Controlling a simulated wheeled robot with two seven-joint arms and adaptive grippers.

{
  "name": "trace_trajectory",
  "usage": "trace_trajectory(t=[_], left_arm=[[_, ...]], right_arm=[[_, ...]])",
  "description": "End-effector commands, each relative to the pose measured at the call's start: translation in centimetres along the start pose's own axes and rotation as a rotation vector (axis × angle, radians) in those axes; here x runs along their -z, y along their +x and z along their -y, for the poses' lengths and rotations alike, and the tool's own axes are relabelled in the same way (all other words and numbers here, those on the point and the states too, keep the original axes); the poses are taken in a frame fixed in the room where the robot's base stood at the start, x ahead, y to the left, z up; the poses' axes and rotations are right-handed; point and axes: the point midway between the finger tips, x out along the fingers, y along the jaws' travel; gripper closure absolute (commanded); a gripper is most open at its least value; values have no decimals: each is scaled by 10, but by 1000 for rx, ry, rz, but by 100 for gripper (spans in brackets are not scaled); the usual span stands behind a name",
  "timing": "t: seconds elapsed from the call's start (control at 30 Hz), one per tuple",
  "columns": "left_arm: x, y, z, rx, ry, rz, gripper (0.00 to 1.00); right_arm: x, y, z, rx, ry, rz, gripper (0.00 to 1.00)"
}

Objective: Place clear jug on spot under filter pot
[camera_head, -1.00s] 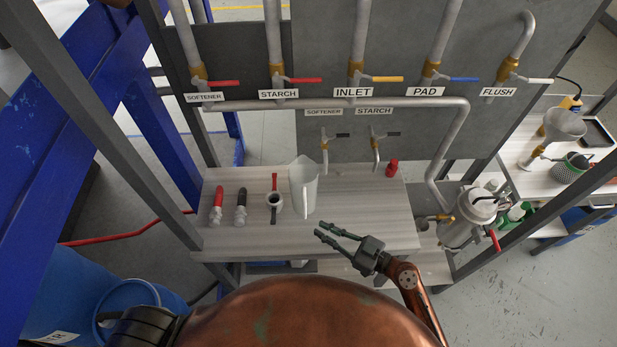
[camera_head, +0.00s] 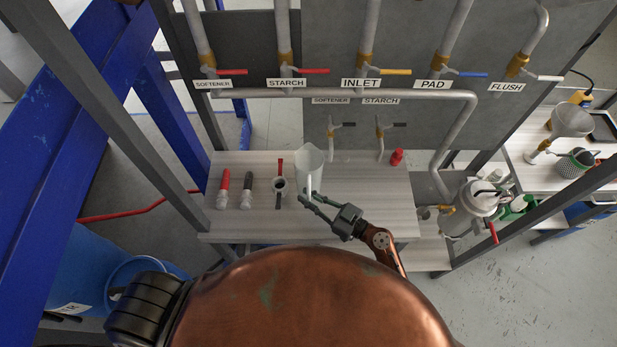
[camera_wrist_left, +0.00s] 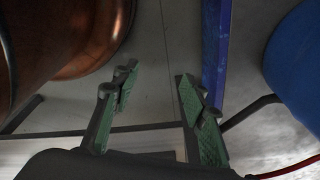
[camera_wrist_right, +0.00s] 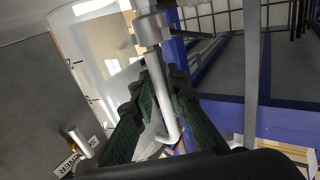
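The clear jug (camera_head: 308,160) stands upright on the light wooden shelf, its handle toward me. My right gripper (camera_head: 308,198) is at the handle from the front right. In the right wrist view the translucent jug body (camera_wrist_right: 105,45) lies beyond the fingers, and its pale handle (camera_wrist_right: 160,92) runs between them. My left gripper (camera_wrist_left: 150,92) is open and empty, away from the shelf.
A small red item (camera_head: 396,157) stands at the shelf's back right. Valve pipes hang behind. The shelf's right part (camera_head: 385,205) is clear.

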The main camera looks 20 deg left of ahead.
Motion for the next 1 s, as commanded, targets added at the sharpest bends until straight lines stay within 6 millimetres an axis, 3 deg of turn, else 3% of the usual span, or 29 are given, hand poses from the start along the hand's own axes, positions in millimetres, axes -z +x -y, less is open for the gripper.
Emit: trace_trajectory(t=[0.1, 0.3, 0.53, 1.0], left_arm=[[3, 1, 0, 0, 1, -4, 60], [-5, 0, 0, -1, 0, 7, 60], [-16, 0, -2, -1, -3, 21, 60], [-11, 1, -1, -1, -1, 14, 60]], right_arm=[[-1, 0, 0, 0, 0, 0, 86], [-1, -1, 0, 0, 1, 0, 100], [-1, -1, 0, 0, 1, 0, 100], [3, -1, 0, 0, 0, 0, 100]])
